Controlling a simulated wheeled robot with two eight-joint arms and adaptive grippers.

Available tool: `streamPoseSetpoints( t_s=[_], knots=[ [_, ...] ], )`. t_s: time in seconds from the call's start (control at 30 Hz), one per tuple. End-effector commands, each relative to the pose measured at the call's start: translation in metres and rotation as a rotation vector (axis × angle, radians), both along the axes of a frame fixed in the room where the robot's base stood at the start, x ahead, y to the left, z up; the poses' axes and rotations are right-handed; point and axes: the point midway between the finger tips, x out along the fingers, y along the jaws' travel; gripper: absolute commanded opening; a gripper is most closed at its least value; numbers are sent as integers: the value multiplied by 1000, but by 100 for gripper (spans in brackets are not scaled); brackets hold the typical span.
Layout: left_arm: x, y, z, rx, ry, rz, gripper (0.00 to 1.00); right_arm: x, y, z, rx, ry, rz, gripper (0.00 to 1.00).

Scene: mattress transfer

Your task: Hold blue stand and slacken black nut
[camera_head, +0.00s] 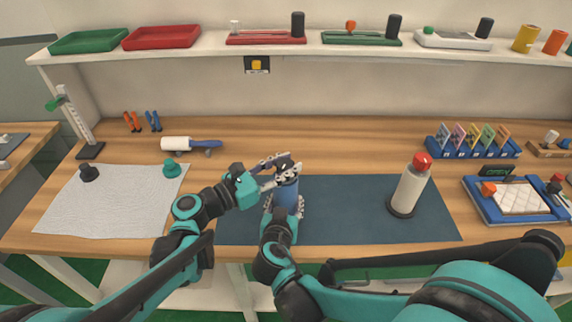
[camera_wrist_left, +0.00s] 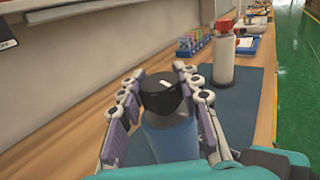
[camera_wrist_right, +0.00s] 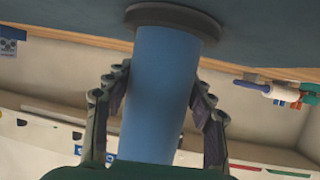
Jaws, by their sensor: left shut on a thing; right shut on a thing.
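The blue stand (camera_head: 287,194) stands upright on the dark mat (camera_head: 340,222); its round dark base shows in the right wrist view, where the blue column (camera_wrist_right: 160,90) runs between my right fingers. The black nut (camera_wrist_left: 161,92) sits on top of the stand, with a white mark on its upper face. My left gripper (camera_head: 279,167) is at the top of the stand, its fingers shut on both sides of the nut. My right gripper (camera_head: 283,206) is shut around the stand's blue column below. In the head view the fingers partly hide the nut and column.
A white cylinder with a red top (camera_head: 410,188) stands on the mat's right part. A grey cloth (camera_head: 110,205) with two small knobs lies at left. A roller (camera_head: 190,145) lies behind. A rack of cards (camera_head: 472,146) and a blue tray (camera_head: 515,205) are at right.

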Motion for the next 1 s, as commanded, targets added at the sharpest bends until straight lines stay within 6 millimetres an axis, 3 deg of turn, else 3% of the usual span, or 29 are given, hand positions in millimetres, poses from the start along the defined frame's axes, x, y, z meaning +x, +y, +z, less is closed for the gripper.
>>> streamPoseSetpoints(
  t_s=[0.4,0.93,0.97,1.0],
  knots=[
    [0,-1,1,4,-1,198,4,0,2,1,-1,-2,5,0],
    [0,1,0,5,-1,227,4,0,1,1,-1,-2,3,0],
    [0,1,0,5,-1,227,38,0,1,1,-1,-1,3,0],
    [0,1,0,5,-1,227,49,0,1,1,-1,-1,3,0]
  ],
)
